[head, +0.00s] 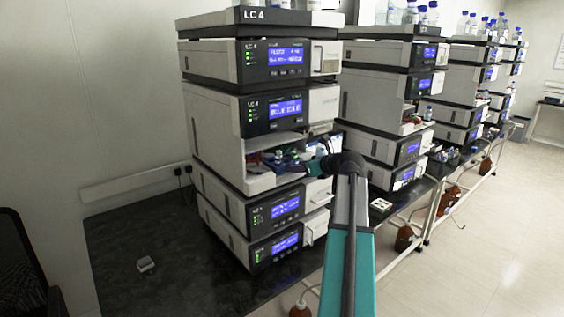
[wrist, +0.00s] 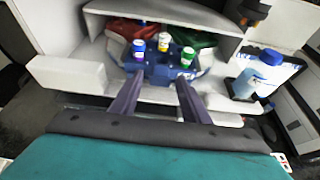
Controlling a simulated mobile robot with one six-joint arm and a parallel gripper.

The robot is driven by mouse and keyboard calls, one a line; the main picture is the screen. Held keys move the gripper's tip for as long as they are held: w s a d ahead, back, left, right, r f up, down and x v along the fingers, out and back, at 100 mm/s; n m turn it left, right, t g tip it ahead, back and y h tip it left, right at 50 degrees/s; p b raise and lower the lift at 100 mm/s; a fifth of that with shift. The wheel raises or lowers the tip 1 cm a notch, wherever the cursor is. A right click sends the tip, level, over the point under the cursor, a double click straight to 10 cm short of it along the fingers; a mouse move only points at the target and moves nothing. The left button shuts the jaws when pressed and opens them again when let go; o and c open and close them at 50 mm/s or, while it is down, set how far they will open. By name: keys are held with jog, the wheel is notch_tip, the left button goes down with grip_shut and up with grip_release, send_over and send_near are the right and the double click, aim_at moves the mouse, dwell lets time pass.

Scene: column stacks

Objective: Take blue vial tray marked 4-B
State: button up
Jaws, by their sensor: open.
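In the head view the blue tray (head: 287,163) shows small inside the bay, partly hidden by my gripper. No 4-B marking is readable. My gripper (wrist: 159,80) is open, with its two dark fingers reaching into the bay at the tray's near side, one toward each end. I cannot tell whether they touch it. In the head view my gripper (head: 308,168) is at the bay's mouth.
A red tray (wrist: 127,28) lies behind the blue one at left, and a green one (wrist: 193,39) at right. White bay walls (wrist: 68,73) stand close on the left. A blue-capped bottle (wrist: 262,70) stands at right. The black bench (head: 140,230) is mostly clear at left.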

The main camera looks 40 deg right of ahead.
jog(key=shift+w+f, duration=0.15)
jog(key=shift+w, duration=0.25)
jog(key=c, duration=1)
